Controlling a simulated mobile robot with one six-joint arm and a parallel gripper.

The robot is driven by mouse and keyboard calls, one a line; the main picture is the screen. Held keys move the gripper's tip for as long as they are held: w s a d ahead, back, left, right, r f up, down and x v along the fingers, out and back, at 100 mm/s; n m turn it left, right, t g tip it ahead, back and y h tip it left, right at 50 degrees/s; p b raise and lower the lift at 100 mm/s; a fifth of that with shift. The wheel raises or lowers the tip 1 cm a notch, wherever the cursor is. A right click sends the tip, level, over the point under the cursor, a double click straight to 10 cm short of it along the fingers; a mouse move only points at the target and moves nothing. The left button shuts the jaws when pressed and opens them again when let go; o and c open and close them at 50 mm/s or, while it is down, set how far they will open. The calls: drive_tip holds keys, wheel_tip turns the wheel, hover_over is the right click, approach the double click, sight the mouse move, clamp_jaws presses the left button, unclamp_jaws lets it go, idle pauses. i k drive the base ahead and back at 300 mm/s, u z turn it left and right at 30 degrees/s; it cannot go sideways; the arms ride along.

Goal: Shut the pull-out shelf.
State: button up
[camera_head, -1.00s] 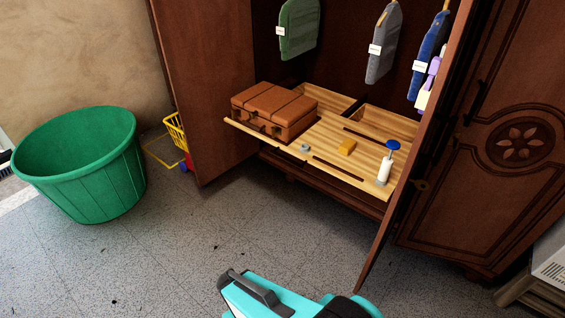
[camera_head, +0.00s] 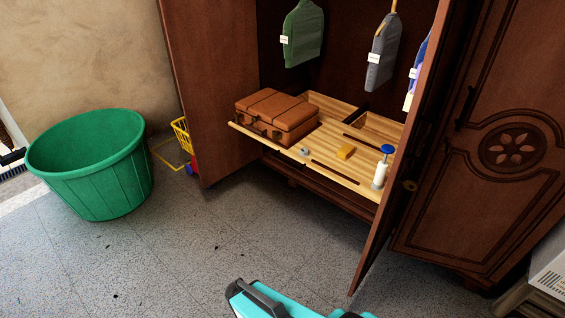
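The pull-out shelf (camera_head: 333,180) is a light wooden board low inside a dark brown wardrobe. It sticks out at the front between the two open doors. A brown suitcase (camera_head: 277,116), a yellow block (camera_head: 345,152), a small grey item (camera_head: 304,151) and a white bottle with a blue top (camera_head: 382,170) stand on it. A teal and dark grey part of my arm shows at the bottom edge, apart from the shelf and below it in the picture. My gripper's fingers are not visible.
The left door (camera_head: 212,90) and right door (camera_head: 402,165) stand open beside the shelf. A green tub (camera_head: 92,170) and a yellow toy cart (camera_head: 181,135) are at left. Clothes hang above the shelf. The grey floor (camera_head: 225,245) in front is clear.

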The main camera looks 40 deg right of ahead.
sight(317, 149)
drive_tip(key=z, duration=0.1)
drive_tip(key=i, duration=0.95)
drive_tip(key=u, duration=0.05)
